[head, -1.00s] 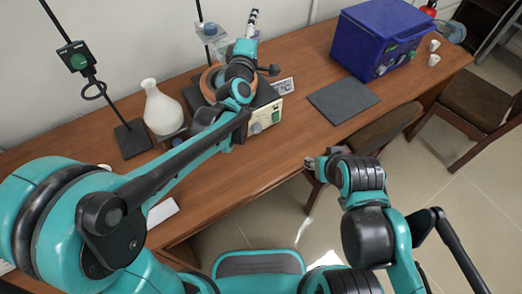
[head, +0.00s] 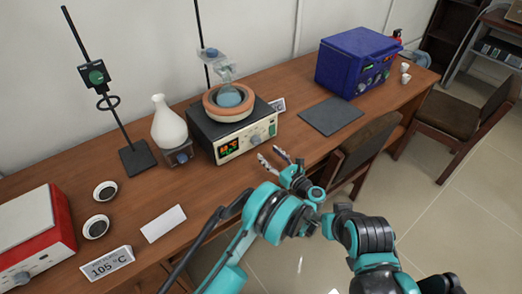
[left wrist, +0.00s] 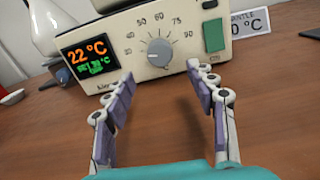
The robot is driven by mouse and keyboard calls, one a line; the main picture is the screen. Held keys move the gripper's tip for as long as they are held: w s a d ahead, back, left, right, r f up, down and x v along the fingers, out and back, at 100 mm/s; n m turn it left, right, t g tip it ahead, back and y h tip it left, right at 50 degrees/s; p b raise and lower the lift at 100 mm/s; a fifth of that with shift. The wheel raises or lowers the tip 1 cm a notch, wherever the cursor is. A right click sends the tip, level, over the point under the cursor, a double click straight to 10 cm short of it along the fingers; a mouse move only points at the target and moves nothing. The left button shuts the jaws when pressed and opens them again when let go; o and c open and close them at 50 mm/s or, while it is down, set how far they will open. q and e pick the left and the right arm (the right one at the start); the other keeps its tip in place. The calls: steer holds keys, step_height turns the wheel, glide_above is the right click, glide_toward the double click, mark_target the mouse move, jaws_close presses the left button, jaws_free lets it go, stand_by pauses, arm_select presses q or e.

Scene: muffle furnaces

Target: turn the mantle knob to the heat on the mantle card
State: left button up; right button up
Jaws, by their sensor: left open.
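The heating mantle (head: 240,140) is a dark box with a cream front, holding a flask of blue liquid in its orange ring. The display (left wrist: 88,55) reads 22 °C above a small, hard-to-read green set value. The mantle card (left wrist: 250,22) stands at its right, partly covered; only "MANTLE" and "0 °C" are legible. My left gripper (head: 271,153) is open and empty in front of the panel, its fingers (left wrist: 160,70) either side of the knob's line, apart from it.
A white vase-like flask (head: 168,125) and a clamp stand (head: 138,158) are left of the mantle. A red device (head: 40,240) and a 105 °C card (head: 106,263) are at far left. A grey mat (head: 331,116) and blue furnace (head: 355,62) are at right.

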mark_target(258, 143)
arm_select(q)
steer(key=b+x, duration=0.1)
steer(key=x, duration=0.6)
steer(key=shift+b, duration=0.4)
steer(key=shift+s, duration=0.1)
steer(key=c, duration=1.2)
